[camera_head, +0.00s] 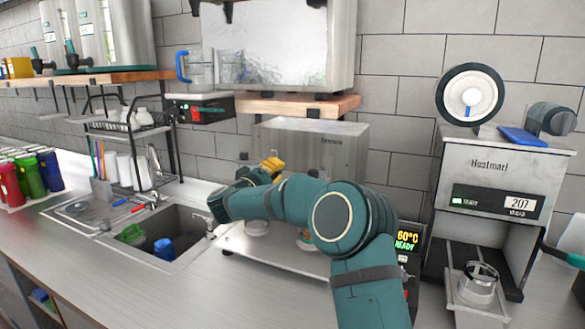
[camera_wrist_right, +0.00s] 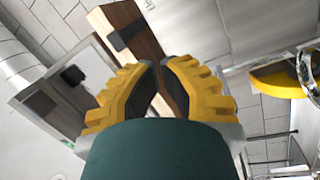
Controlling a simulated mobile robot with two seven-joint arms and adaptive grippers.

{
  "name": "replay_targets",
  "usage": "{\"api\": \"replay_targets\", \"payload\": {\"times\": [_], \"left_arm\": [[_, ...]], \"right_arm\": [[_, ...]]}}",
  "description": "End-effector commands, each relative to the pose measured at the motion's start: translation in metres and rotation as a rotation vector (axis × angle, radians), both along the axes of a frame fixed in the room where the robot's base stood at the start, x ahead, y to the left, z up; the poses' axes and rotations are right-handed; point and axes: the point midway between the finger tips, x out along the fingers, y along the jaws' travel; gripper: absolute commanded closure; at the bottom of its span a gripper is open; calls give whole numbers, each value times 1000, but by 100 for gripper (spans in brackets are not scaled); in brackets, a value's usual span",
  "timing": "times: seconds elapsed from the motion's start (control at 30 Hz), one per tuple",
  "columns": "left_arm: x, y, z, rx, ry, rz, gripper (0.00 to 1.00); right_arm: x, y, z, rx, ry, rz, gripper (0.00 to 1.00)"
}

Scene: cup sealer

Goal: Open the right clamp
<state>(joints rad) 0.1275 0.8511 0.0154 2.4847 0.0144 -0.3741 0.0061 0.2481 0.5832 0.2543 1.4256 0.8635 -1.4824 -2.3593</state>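The cup sealer is the metal machine in the middle of the head view, partly behind my right arm. Its steel upper body (camera_head: 345,142) stands by the wall, and its front display (camera_head: 407,239) reads 60°C READY. The clamps cannot be made out clearly there. My right gripper (camera_head: 273,166) is in front of the upper body; whether it touches anything cannot be told. In the wrist view my right gripper (camera_wrist_right: 159,68) has its yellow fingertips drawn together, with nothing seen held. A yellow, dark-edged part (camera_wrist_right: 284,78) is to their right, apart from them; I cannot tell what it is. My left gripper is out of view.
A wooden shelf (camera_head: 290,106) hangs above the sealer. A heat machine (camera_head: 500,190) with a metal cup (camera_head: 478,282) stands at the right. A sink (camera_head: 180,241), a dish rack (camera_head: 126,127) and colored cups (camera_head: 30,176) are at the left. The front-left counter (camera_head: 130,285) is clear.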

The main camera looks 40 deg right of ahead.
Motion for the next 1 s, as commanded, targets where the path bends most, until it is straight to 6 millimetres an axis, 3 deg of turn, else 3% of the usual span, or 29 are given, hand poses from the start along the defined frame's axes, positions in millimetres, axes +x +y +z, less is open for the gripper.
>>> {"api": "replay_targets", "payload": {"times": [0.4,0.67,1.0], "left_arm": [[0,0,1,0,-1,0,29],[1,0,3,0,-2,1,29],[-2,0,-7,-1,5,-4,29]], "right_arm": [[20,-63,8,0,0,-3,100],[30,-92,12,0,-1,-2,100],[3,-90,0,-1,2,0,100]]}}
